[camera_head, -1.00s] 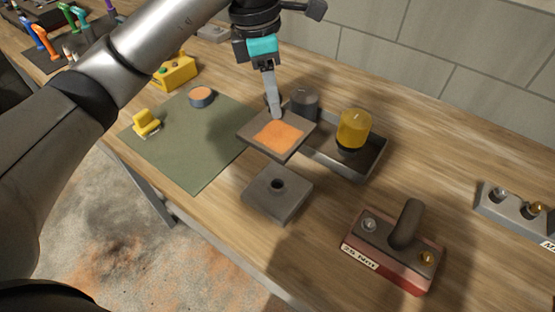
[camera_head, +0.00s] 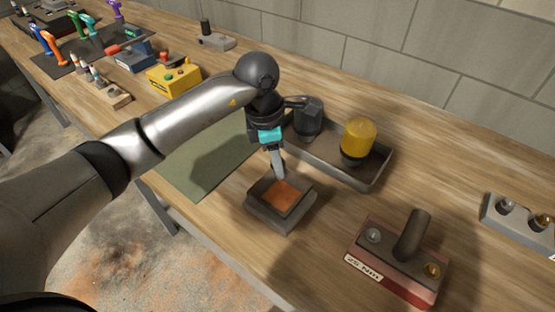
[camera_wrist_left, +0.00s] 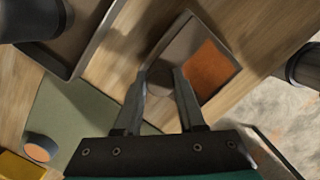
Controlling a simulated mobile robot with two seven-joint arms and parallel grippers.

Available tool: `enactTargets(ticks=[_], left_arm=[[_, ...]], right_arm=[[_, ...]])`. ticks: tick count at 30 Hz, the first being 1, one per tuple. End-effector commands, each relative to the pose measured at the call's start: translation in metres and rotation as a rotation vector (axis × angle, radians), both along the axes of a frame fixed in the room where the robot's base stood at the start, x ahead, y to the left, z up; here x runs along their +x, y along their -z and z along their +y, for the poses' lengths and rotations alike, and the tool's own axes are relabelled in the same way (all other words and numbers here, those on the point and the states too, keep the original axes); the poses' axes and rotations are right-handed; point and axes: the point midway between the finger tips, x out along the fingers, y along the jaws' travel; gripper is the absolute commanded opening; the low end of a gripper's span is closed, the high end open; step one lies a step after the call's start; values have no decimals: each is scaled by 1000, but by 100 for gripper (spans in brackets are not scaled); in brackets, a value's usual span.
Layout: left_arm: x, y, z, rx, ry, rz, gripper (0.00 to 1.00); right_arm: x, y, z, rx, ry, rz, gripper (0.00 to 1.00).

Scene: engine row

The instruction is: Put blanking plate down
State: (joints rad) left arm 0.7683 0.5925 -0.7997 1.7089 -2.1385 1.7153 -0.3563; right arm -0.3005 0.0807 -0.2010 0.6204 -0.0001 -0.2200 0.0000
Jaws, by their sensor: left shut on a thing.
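My right gripper is not in view.
A grey tray (camera_head: 372,180) behind holds a yellow-topped canister (camera_head: 358,138) and a dark cylinder (camera_head: 308,117). A red block with a handle (camera_head: 397,262) stands at the right. A green mat (camera_head: 205,160) lies left, partly under my arm. Bare wood separates plate and red block.

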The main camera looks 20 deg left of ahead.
Motion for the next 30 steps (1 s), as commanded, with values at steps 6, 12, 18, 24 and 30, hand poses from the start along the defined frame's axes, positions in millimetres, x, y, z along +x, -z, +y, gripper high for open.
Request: enactTargets(ticks=[6,12,18,24,30], left_arm=[[1,-2,-1,-4,0,-6,0],[0,4,0,0,0,-2,42],[0,3,0,-1,0,-2,65],[0,3,0,-1,0,-2,69],[0,-2,0,-1,0,-2,69]], right_arm=[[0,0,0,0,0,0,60],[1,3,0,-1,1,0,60],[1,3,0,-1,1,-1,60],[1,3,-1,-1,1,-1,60],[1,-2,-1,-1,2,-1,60]])
